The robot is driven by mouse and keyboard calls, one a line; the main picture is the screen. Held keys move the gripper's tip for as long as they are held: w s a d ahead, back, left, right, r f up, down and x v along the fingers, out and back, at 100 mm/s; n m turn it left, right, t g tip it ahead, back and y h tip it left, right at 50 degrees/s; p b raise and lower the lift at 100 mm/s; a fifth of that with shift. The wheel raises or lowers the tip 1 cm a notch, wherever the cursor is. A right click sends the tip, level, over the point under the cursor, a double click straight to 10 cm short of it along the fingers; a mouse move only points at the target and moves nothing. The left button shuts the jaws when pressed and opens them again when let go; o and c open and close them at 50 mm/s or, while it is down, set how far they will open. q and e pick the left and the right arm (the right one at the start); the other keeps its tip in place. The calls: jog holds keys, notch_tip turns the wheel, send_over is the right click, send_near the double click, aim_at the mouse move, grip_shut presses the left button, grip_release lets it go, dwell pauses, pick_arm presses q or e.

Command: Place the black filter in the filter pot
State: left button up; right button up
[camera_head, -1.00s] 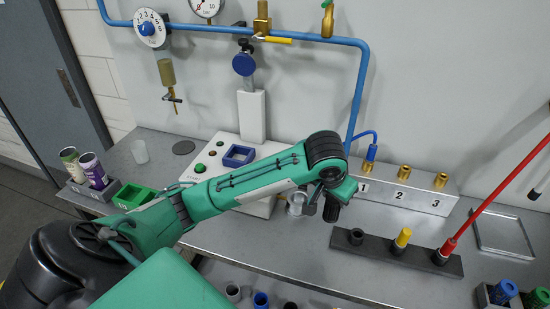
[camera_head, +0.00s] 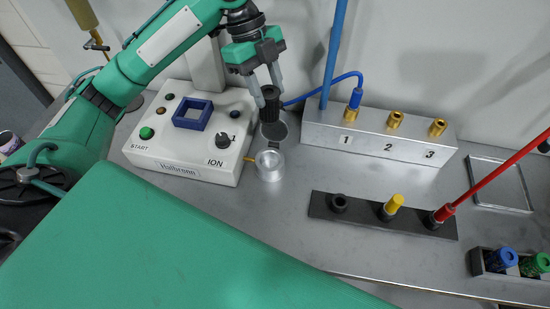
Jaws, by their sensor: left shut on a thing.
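My left gripper (camera_head: 263,82) points down at the upper middle and is shut on the black filter (camera_head: 270,106), a dark ribbed cylinder held upright. A silver filter pot (camera_head: 270,168) stands on the steel bench just in front of and below the filter. A round grey part (camera_head: 274,130), which looks like a raised lid, shows behind the pot's opening. The filter's lower end overlaps this part in the picture, and I cannot tell whether they touch. The filter appears above and behind the pot's opening. My right gripper is not in view.
A white control box (camera_head: 195,150) with a blue square frame (camera_head: 193,113) is left of the pot. A grey numbered block (camera_head: 370,142) with brass fittings and a blue hose is to the right. A black rack (camera_head: 365,212) holds yellow and red connectors. Bench between is clear.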

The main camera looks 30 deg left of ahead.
aim_at(267, 121)
pick_arm(q)
jog(key=shift+s+f, duration=0.15)
jog(key=shift+f, duration=0.5)
notch_tip(267, 121, down, 8)
jog(key=shift+s+f+p, duration=0.1)
jog(key=shift+p, duration=0.7)
notch_tip(267, 121, down, 10)
jog(key=shift+p, duration=0.85)
jog(key=shift+f, duration=0.2)
jog(key=o, duration=1)
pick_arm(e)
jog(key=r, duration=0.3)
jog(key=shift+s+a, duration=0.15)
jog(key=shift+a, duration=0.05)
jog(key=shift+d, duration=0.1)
